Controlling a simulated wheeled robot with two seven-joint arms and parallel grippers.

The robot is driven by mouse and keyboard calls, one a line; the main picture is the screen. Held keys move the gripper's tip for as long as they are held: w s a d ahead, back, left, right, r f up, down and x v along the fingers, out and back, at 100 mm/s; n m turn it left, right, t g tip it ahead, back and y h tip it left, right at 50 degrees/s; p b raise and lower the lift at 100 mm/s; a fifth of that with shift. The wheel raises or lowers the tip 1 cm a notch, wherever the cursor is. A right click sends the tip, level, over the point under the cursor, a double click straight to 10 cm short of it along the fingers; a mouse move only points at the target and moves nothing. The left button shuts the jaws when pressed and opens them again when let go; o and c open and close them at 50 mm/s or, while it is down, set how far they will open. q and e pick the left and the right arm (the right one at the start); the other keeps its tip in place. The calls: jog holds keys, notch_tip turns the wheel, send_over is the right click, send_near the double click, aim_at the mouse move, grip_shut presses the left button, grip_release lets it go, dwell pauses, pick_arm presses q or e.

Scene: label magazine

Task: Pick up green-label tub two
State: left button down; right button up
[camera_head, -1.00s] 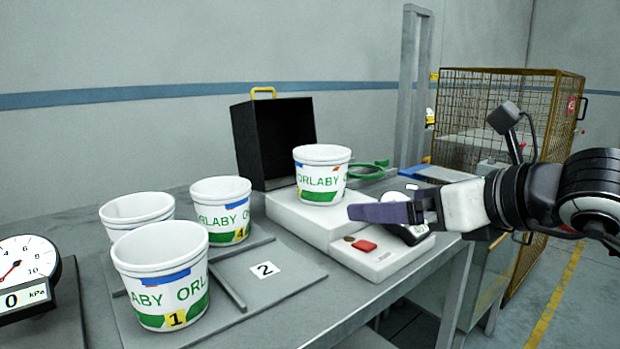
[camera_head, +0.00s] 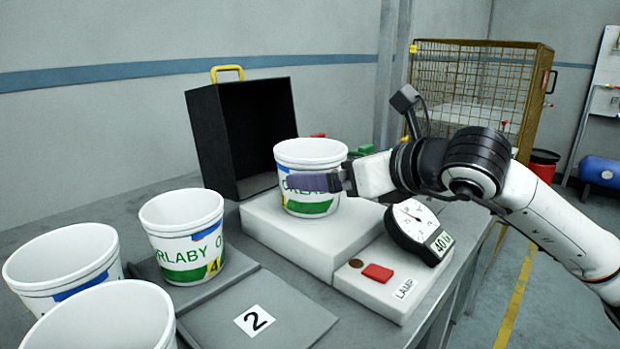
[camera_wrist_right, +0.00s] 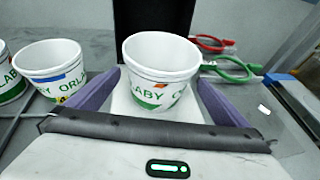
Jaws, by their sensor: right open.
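A white tub with green lettering and a green band (camera_head: 310,155) stands upright on a white block (camera_head: 290,235); no number shows on it. It also shows in the right wrist view (camera_wrist_right: 158,60). My right gripper (camera_head: 318,182) is at this tub, one purple finger across its near side in the head view. In the right wrist view the open purple fingers (camera_wrist_right: 158,92) lie on either side of the tub, with gaps. The plate marked 2 (camera_head: 290,305) is bare. My left gripper is not in view.
A similar tub marked 4 (camera_head: 182,235) and two more tubs (camera_head: 62,262) (camera_head: 105,322) stand at the left. A black open box (camera_head: 205,135) is behind the block. A dial gauge (camera_head: 412,228) and a red button (camera_head: 377,273) are at the right.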

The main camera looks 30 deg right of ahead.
aim_at(300, 155)
jog(key=p+x, duration=0.1)
jog(key=x, duration=0.4)
jog(key=shift+r, duration=0.15)
jog(key=c, duration=0.7)
jog(key=shift+r, duration=0.1)
jog(key=shift+c, duration=0.2)
